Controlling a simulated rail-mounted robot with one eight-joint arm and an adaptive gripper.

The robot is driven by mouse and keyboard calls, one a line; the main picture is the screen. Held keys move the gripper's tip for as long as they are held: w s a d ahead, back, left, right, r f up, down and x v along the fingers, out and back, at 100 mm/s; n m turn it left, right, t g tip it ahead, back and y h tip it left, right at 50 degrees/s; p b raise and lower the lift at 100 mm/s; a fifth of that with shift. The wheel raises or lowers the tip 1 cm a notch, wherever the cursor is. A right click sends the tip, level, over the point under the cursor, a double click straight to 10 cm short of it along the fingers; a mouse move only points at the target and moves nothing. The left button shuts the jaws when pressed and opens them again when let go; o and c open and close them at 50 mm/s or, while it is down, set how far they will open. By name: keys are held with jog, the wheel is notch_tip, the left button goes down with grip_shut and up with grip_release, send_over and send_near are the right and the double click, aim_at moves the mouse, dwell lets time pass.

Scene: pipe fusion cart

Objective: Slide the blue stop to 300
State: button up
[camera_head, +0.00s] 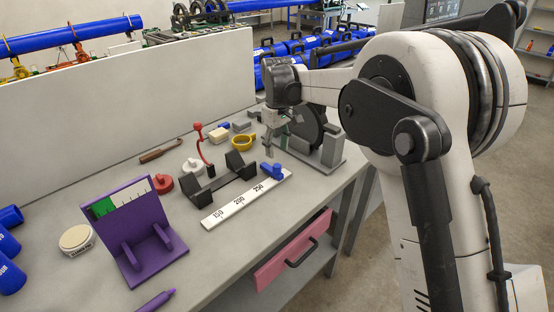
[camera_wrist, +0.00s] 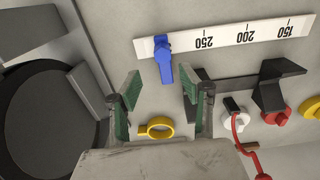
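The blue stop (camera_head: 271,171) sits on the white scale (camera_head: 229,208) near its right end in the head view. It also shows in the wrist view (camera_wrist: 165,62), about one label spacing past the 250 mark. The labels 150, 200 and 250 are readable; no 300 label shows, and the stop covers that part of the scale. The stop's arm sticks out from the scale toward my gripper in the wrist view. My gripper (camera_wrist: 163,92) is open and empty, its green-padded fingers apart, with the stop's arm just beyond the tips. In the head view my gripper (camera_head: 271,143) is behind the stop.
A black bracket (camera_head: 215,185) stands behind the scale. A yellow ring (camera_head: 243,142), a red-handled tool (camera_head: 203,145) and red and white knobbed pieces lie nearby. A grey machine with a black disc (camera_head: 309,127) stands right of my gripper. A purple stand (camera_head: 140,240) is at left.

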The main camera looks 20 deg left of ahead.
aim_at(279, 164)
jog(key=shift+r, duration=2.5)
jog(key=s+d+r+m+t, duration=0.15)
jog(key=s+d+r, duration=0.25)
jog(key=d, duration=0.5)
jog(key=s+d+r+m+t+y, duration=0.1)
jog(key=s+d+r+m, duration=0.25)
jog(key=d, duration=0.45)
jog(key=s+d+r+m+t, duration=0.1)
jog(key=s+d+r, duration=0.35)
jog(key=d, duration=0.45)
jog(key=s+d+f+m+t, duration=0.2)
jog(key=s+d+f+m, duration=0.1)
jog(key=s+d, duration=0.5)
jog(key=s+d+f+m+t+h, duration=0.1)
jog(key=s+d+f+m, duration=0.2)
jog(key=s, duration=1)
jog(key=d+f, duration=0.3)
jog(key=d, duration=0.2)
jog(key=shift+s+d+t, duration=0.2)
jog(key=shift+s+t, duration=0.05)
jog(key=shift+t, duration=0.1)
